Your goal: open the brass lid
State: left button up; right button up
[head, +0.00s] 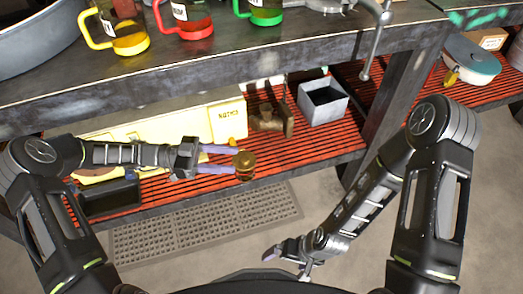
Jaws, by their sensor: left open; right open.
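A small round brass container with a brass lid (243,158) stands near the front edge of the red slatted lower shelf (325,150). A darker band shows below its top; the lid looks closed, but it is small in the view. My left gripper (230,159) reaches in from the left over the shelf. Its two purple fingers are apart and point at the brass container, with their tips close to its left side. I cannot tell whether they touch it. My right gripper (285,264) is open and empty, low over the floor in front of the shelf.
Yellow boxes (180,125), a brown metal part (271,120) and a grey open bin (323,101) stand behind on the shelf. The workbench top (300,40) with coloured mugs overhangs it. A bench leg (392,95) stands at right. A floor grate (205,228) lies below.

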aim_at(250, 159)
pick_arm(q)
jog(key=shift+w+d, duration=0.2)
jog(key=shift+w, duration=0.1)
jog(key=shift+s+d, duration=0.2)
jog(key=shift+d, duration=1.75)
jog(key=shift+s+d, duration=0.15)
jog(key=shift+d, duration=1.8)
grip_shut()
